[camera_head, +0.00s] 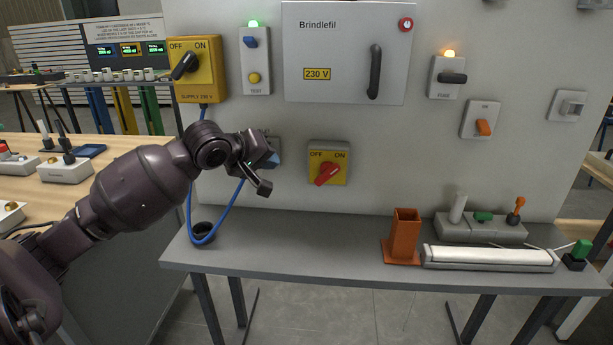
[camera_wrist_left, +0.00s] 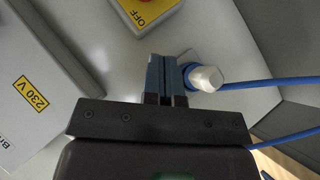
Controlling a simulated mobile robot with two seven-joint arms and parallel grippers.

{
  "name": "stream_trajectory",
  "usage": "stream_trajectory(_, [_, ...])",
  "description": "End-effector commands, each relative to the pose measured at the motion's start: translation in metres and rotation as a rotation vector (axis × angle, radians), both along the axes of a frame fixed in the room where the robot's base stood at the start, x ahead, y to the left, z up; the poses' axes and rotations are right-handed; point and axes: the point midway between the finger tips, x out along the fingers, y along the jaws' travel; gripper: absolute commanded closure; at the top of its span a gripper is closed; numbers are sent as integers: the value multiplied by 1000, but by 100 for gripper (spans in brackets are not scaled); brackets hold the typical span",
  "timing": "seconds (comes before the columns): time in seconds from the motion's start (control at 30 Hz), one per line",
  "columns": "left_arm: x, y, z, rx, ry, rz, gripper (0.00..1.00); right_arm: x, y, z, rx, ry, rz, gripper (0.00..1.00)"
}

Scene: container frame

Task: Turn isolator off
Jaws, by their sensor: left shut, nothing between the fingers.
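A yellow switch plate marked OFF and ON with a red rotary handle (camera_head: 328,174) is on the wall at centre. The handle slants up towards ON. Its yellow plate (camera_wrist_left: 143,12) shows in part at the top of the left wrist view, with the handle out of that view. A larger yellow box (camera_head: 204,68) marked SUPPLY 230 V, upper left, has a black handle (camera_head: 185,66) also slanting towards ON. My left gripper (camera_head: 273,160) is shut and empty, left of the red handle and apart from it. Its blue fingers (camera_wrist_left: 165,78) are together. My right gripper is not in view.
A white plug (camera_wrist_left: 205,78) with a blue cable (camera_head: 190,190) is beside my left fingers. A grey cabinet (camera_head: 345,50) is above. A shelf (camera_head: 340,262) below holds an orange holder (camera_head: 404,238) and a white tube (camera_head: 490,258). Green and orange lamps are lit.

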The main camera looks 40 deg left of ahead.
Motion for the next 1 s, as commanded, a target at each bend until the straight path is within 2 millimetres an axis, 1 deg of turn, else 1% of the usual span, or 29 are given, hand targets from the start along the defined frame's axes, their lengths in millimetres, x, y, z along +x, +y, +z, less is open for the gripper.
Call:
stream_trajectory(0.17, [8, 0, -7, 0, 3, 0, 100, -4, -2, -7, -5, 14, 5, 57])
stream_trajectory(0.27, [19, -1, -15, 1, 6, -1, 100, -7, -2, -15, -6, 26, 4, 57])
stream_trajectory(0.43, [43, -3, -31, 0, 7, -1, 100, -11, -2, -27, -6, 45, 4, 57])
stream_trajectory(0.63, [72, -5, -48, 2, 7, -1, 100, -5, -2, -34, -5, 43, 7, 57])
stream_trajectory(0.77, [89, -6, -58, 2, 7, -1, 100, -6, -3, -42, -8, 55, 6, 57])
stream_trajectory(0.9, [95, -18, -71, 2, 7, -3, 100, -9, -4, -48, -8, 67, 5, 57])
stream_trajectory(1.0, [99, -24, -77, 1, 5, -2, 100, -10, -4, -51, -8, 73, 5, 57])
